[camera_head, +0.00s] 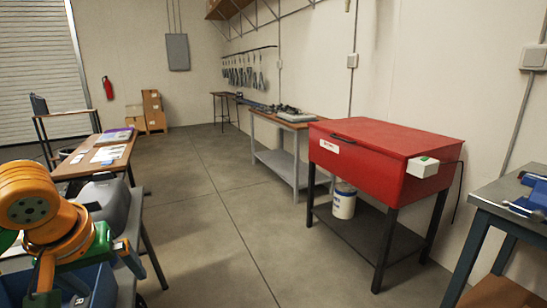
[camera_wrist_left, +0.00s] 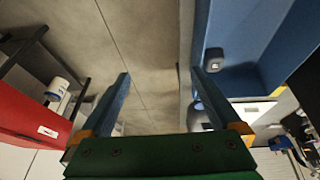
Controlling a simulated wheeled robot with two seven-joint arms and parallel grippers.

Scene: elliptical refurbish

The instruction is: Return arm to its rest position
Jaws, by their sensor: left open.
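My left arm, with orange joints and a green part, is folded at the lower left of the head view. Its gripper (camera_head: 128,256) is partly hidden there, beside a blue bin (camera_head: 62,290). My right gripper is not in view.
A grey rounded object (camera_head: 105,198) stands close behind the arm. A wooden table (camera_head: 72,168) with papers is beyond it. A red cabinet (camera_head: 375,150) on black legs stands right, a white bucket (camera_head: 344,201) beneath. The concrete floor (camera_head: 215,220) between is clear.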

